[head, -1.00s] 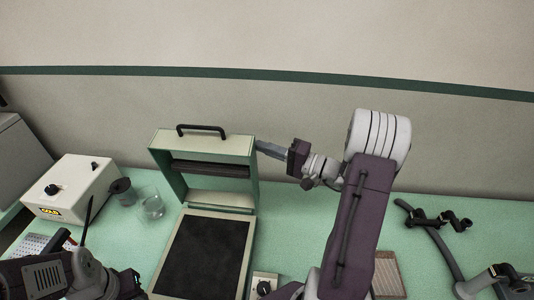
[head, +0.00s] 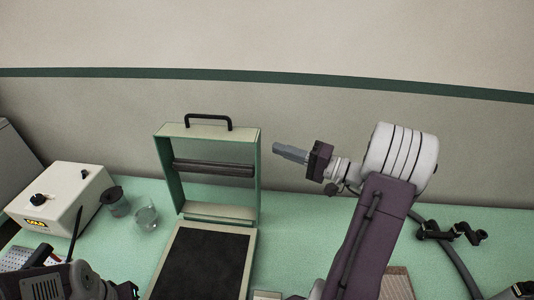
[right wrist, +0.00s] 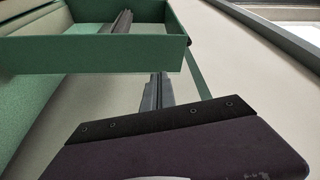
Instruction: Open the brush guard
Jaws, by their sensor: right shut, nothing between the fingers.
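The brush guard is a green and cream box frame (head: 258,175) with a black handle (head: 208,119) on its top. It stands raised, near upright, at the back of a cream-rimmed unit with a dark bed (head: 205,265). A dark roller-like bar (head: 213,168) crosses inside it, and the wall shows through its opening. My right gripper (head: 277,149) is shut and empty, just right of the guard's upper right side, with a gap in the head view. In the right wrist view its fingers (right wrist: 157,92) lie below the guard's green edge (right wrist: 95,52).
A white box with a black knob (head: 62,197), a dark-topped jar (head: 115,201) and a glass beaker (head: 146,216) stand to the left. Black clamp-like parts (head: 452,232) are at the right. Green tabletop (head: 290,228) is clear right of the guard.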

